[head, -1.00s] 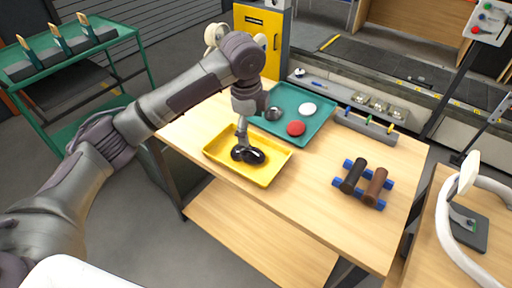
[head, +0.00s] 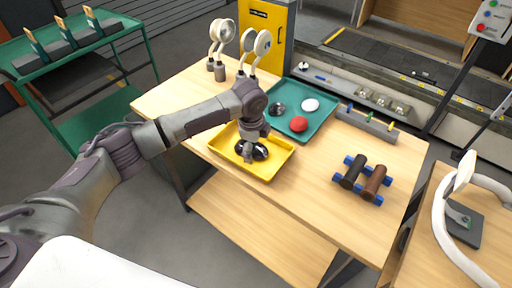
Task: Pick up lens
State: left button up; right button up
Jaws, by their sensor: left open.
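My left gripper (head: 250,151) reaches down into the yellow tray (head: 274,172) near the table's left edge. It is open. Glossy dark round shapes, possibly lenses, show in the tray: one to the left (head: 241,147) and one to the right (head: 261,152) of the fingertips. Whether the fingers touch them is hidden. In the teal tray (head: 301,132) lie a red disc (head: 299,124), a white disc (head: 310,105) and a dark grey round piece (head: 278,108). I cannot tell which piece the task calls the lens. My right gripper is not in view.
Two round-headed stands (head: 220,72) stand at the table's back left. A blue rack with dark and brown cylinders (head: 363,179) sits on the right. A grey slotted bar (head: 366,123) lies behind it. The front middle of the table is bare.

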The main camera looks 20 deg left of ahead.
pick_arm(q)
jog(key=shift+w+f, duration=0.1)
jog(key=shift+f, duration=0.55)
jog(key=c, duration=1.2)
jog(key=shift+r, duration=0.15)
jog(key=shift+r, duration=0.5)
notch_tip(320, 180, up, 3)
jog(key=shift+w+f+b, duration=0.1)
jog(key=shift+f+b, duration=0.1)
jog(key=shift+b, duration=0.5)
jog(key=s+d+r+b, duration=0.2)
jog(key=s+d+r, duration=0.5)
jog(key=s+d, duration=0.15)
jog(key=s+a+n, duration=0.3)
jog(key=s+n, duration=0.1)
jog(key=n, duration=0.2)
jog(key=s+a+f+n+g+y, duration=0.1)
jog(key=s+a+n, duration=0.2)
jog(key=s+n, duration=0.2)
jog(key=s+a+f+n+y, duration=0.1)
jog(key=s+a+n, duration=0.3)
jog(key=n, duration=0.4)
jog(key=shift+s+g, duration=0.15)
jog(key=shift+g, duration=0.25)
